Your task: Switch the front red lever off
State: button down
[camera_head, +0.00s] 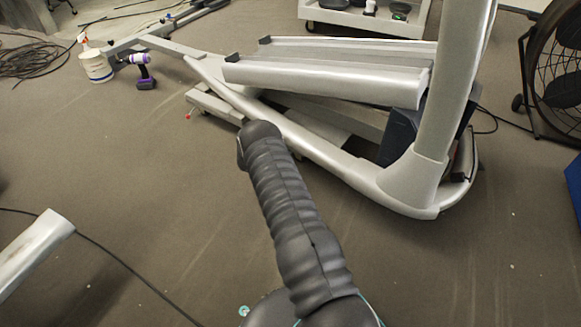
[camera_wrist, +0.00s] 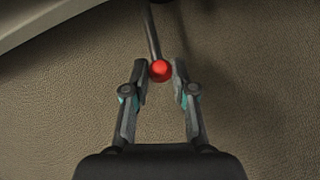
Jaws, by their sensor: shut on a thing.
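In the wrist view, a red ball knob (camera_wrist: 160,71) sits on the end of a thin grey lever rod (camera_wrist: 152,32) that runs up toward the frame of the machine. My gripper (camera_wrist: 160,76) has one fingertip on each side of the knob and is closed on it. In the head view, a small red knob (camera_head: 190,113) shows at the left of the elliptical machine (camera_head: 310,142); I cannot tell if it is the same lever. My arm covers the gripper in the head view.
A purple drill (camera_head: 144,72) and a white bucket (camera_head: 97,66) stand at the far left. A black fan (camera_head: 556,75) is at the right. A white cart (camera_head: 370,20) is at the back.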

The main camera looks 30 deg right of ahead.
jog(key=shift+d+r, duration=0.25)
jog(key=shift+r, duration=0.45)
jog(key=c, duration=0.9)
grip_release()
jog(key=shift+d, duration=0.1)
jog(key=shift+c, duration=0.2)
jog(key=shift+a, duration=0.2)
jog(key=v, duration=1.2)
